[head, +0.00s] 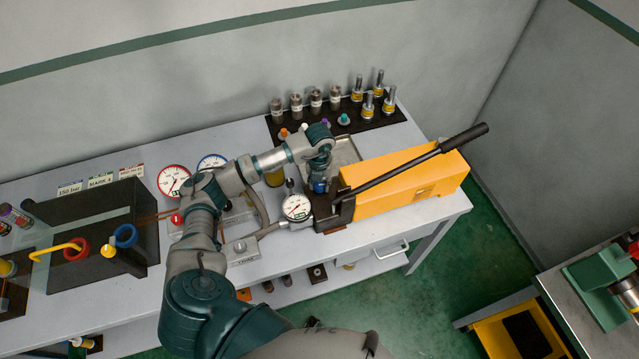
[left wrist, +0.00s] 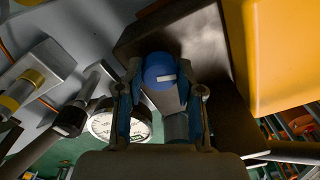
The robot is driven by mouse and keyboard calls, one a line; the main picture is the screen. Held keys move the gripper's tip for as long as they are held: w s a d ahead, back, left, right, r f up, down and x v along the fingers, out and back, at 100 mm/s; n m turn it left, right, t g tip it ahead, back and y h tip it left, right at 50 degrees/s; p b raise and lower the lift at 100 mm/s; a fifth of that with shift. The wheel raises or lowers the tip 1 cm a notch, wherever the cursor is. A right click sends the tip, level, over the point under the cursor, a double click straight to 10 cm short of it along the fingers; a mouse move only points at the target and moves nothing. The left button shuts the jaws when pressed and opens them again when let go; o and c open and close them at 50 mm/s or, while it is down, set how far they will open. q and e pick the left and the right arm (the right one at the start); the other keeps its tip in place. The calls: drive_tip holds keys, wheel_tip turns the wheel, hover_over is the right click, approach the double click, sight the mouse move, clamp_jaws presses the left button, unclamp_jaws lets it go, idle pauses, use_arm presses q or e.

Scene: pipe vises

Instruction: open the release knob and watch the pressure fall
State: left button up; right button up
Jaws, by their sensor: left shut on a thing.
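The yellow hand pump (head: 410,187) lies on the bench with its black block (head: 330,218) at the left end. The blue release knob (left wrist: 160,72) with a white mark sits on this block in the left wrist view. My left gripper (head: 320,180) reaches down over the block, and its fingers are shut on the knob from both sides. In the head view the gripper hides most of the knob. The pressure gauge (head: 296,207) with a white dial stands just left of the block; it also shows in the left wrist view (left wrist: 122,122). Its needle is too small to read.
The black pump lever (head: 420,160) slants above the pump. A rack of fittings (head: 355,118) stands behind. Red (head: 173,180) and blue (head: 212,163) gauges and a black box (head: 100,225) stand left. A green vise (head: 600,285) is at lower right.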

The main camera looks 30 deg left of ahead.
sight(319, 184)
use_arm(q)
drive_tip(key=shift+w+a+r+n, duration=0.1)
drive_tip(key=shift+w+r+n, duration=0.15)
drive_tip(key=shift+n, duration=0.15)
drive_tip(key=o, duration=0.9)
drive_tip(key=shift+o, duration=1.2)
drive_tip(key=shift+f, duration=0.1)
drive_tip(key=shift+s+f, duration=0.1)
wheel_tip(319, 184, up, 12)
drive_tip(key=shift+a+f, duration=0.1)
drive_tip(key=shift+f, duration=0.05)
